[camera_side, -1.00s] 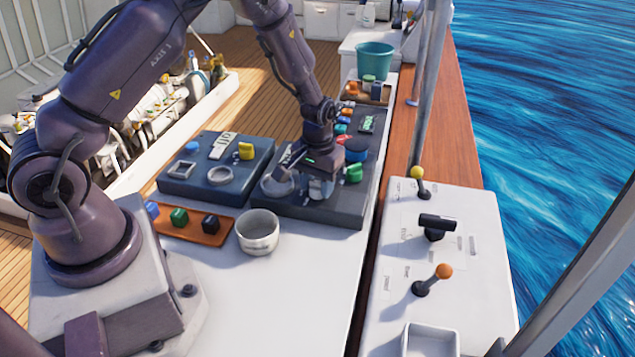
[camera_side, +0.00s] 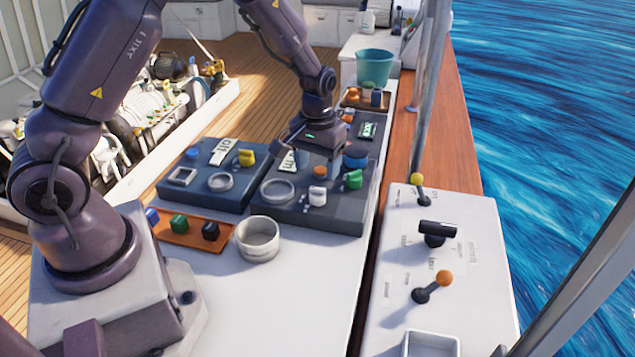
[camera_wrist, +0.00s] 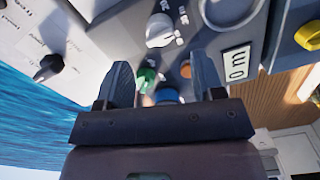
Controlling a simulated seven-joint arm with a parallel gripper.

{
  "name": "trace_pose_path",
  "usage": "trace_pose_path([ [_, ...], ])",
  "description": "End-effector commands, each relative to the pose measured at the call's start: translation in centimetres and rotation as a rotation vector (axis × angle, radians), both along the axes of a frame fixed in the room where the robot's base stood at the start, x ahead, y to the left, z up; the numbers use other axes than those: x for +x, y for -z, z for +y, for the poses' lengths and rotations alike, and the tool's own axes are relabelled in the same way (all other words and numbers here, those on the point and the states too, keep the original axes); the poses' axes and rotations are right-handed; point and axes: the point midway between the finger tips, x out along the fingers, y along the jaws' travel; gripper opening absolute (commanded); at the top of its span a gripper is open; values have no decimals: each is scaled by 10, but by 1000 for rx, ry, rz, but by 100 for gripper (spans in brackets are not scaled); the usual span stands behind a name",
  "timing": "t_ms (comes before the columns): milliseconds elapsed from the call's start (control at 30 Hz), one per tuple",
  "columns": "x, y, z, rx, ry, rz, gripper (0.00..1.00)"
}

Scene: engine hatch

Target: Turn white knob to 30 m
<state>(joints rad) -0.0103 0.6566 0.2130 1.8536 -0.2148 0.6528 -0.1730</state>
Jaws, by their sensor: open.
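The white knob (camera_side: 317,196) stands on the front part of the dark panel (camera_side: 290,216), with the green knob to its right.
The green knob (camera_side: 353,179) and blue knob (camera_side: 355,157) are close to the gripper. A silver ring (camera_side: 278,191) lies left of the white knob. A second panel (camera_side: 190,197) with a yellow knob, a white bowl (camera_side: 257,238) and a lever console (camera_side: 450,205) stand nearby.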

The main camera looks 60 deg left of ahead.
Motion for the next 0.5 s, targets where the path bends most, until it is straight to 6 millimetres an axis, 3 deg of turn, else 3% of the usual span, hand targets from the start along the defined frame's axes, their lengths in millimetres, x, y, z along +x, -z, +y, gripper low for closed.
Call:
trace_pose_path([
  [33, 1, -13, 0, 1, 2, -5, 62],
  [200, 0, -44, 0, 1, 1, -3, 62],
  [500, 0, -64, 0, 0, 1, 0, 62],
])
